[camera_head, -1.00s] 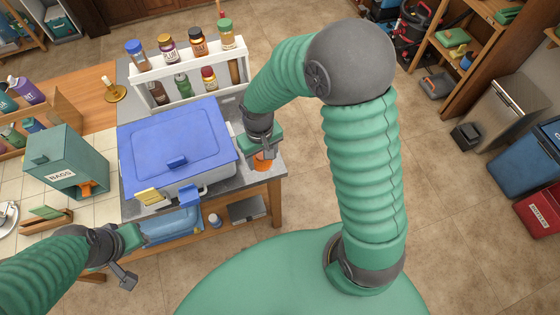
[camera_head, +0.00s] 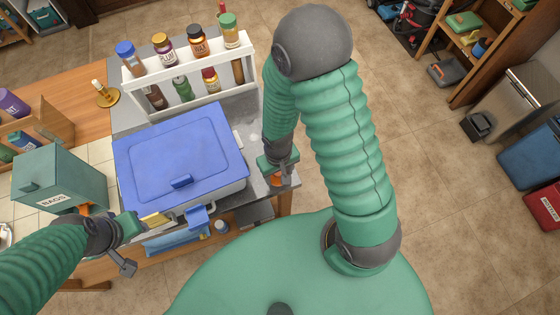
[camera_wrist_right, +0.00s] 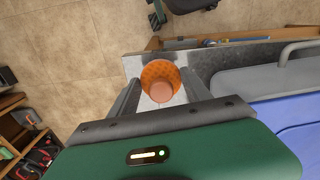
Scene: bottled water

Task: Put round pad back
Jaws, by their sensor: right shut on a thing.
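The orange round pad (camera_wrist_right: 160,91), with a paler knob in its middle, sits between the two fingers of my right gripper (camera_wrist_right: 160,98) in the right wrist view. My right gripper (camera_head: 277,178) is shut on it. In the head view only a small orange part of the pad (camera_head: 277,180) shows below the gripper, at the right front corner of the grey counter (camera_head: 265,188). I cannot tell whether the pad touches the counter. My left gripper (camera_head: 130,247) is at the lower left, near the counter's front; its fingers are partly hidden.
A blue-lidded box (camera_head: 180,150) stands left of my right gripper. Behind it a white rack (camera_head: 192,75) holds several bottles. A green bags box (camera_head: 60,178) stands at the left. The floor (camera_head: 425,150) right of the counter is open.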

